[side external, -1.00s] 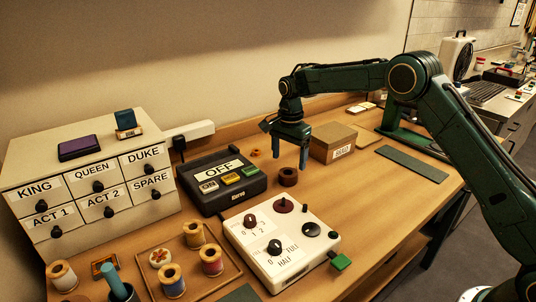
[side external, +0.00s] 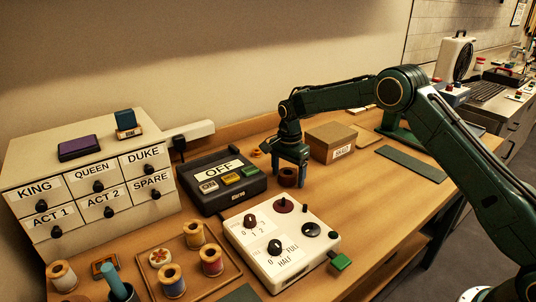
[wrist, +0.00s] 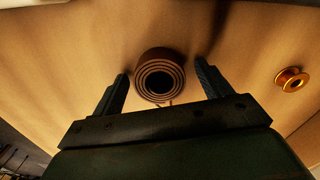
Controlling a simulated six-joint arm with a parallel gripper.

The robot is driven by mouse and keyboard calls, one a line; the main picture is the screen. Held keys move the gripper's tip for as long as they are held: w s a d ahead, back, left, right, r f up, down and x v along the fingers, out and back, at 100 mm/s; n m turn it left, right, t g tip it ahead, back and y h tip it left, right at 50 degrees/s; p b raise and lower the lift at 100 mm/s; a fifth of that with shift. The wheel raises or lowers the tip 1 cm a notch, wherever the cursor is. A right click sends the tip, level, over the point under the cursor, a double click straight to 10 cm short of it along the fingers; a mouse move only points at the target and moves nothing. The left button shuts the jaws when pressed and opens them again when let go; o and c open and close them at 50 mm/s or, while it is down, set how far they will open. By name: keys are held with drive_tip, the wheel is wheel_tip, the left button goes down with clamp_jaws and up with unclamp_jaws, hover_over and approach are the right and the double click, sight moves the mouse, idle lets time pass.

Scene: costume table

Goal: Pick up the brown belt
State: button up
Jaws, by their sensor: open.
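The brown belt (side external: 289,176) is rolled into a small coil on the wooden table, between the switch box and the cardboard box. In the wrist view the coil (wrist: 159,74) shows its spiral layers, with its loose end below it. My gripper (side external: 289,178) is lowered at the coil, fingers pointing down. In the wrist view my gripper (wrist: 162,78) is open, with one finger on each side of the coil and a visible gap on both sides. Whether the fingertips touch the table cannot be told.
A dark switch box (side external: 204,199) labelled OFF stands left of the coil. A cardboard box (side external: 331,136) is behind right. A white dial panel (side external: 256,259) lies in front. The table right of the coil is clear.

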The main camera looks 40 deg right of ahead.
drive_tip(key=shift+c, duration=0.3)
drive_tip(key=c, duration=1.1)
wheel_tip(320, 180, up, 20)
idle(0.4)
idle(0.4)
